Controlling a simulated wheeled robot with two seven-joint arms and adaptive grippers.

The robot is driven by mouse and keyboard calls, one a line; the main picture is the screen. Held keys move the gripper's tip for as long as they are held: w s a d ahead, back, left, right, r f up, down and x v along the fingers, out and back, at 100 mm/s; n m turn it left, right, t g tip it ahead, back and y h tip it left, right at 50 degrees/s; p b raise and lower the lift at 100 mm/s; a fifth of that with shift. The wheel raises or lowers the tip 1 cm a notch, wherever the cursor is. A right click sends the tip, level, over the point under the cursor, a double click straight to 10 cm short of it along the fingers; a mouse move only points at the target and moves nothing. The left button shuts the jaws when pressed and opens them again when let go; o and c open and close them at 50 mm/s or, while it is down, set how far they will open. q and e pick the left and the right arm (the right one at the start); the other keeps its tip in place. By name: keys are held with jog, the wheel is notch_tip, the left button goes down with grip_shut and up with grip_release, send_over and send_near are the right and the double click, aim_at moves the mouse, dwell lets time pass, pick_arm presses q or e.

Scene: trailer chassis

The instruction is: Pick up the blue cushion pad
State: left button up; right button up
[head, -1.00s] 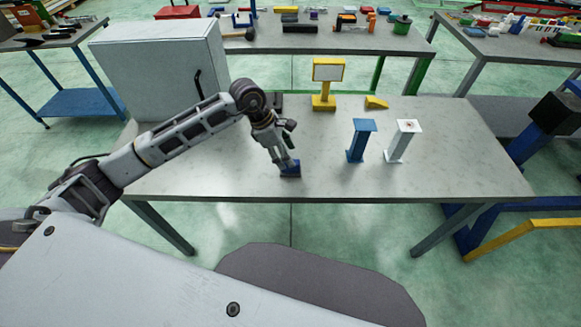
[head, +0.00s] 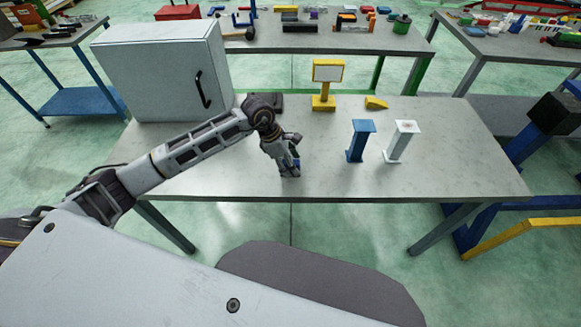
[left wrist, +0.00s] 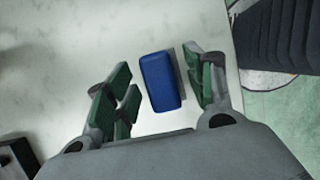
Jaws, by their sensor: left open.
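The blue cushion pad (left wrist: 161,82) is a small rounded block lying on the grey-white table, seen in the left wrist view between the spread fingers of my left gripper (left wrist: 160,90). It is nearer the right-hand finger, with a wider space on the left side. In the head view my left gripper (head: 291,170) points down at the table near its front edge. There the pad is mostly hidden by the fingers, with only a little blue showing. My left gripper is open. My right gripper is not in view.
The table (head: 440,170) also holds a blue stand (head: 357,142), a white stand (head: 400,142), a yellow stand with a panel (head: 325,85), a yellow wedge (head: 376,103) and a large grey cabinet (head: 162,70). The table's front edge is close to my gripper.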

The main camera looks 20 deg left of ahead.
pick_arm(q)
jog(key=shift+c, duration=1.4)
jog(key=c, duration=0.9)
jog(key=shift+r, duration=0.75)
notch_tip(320, 180, up, 7)
jog(key=shift+f+b, duration=0.15)
jog(key=shift+b, duration=0.45)
jog(key=shift+r, duration=0.95)
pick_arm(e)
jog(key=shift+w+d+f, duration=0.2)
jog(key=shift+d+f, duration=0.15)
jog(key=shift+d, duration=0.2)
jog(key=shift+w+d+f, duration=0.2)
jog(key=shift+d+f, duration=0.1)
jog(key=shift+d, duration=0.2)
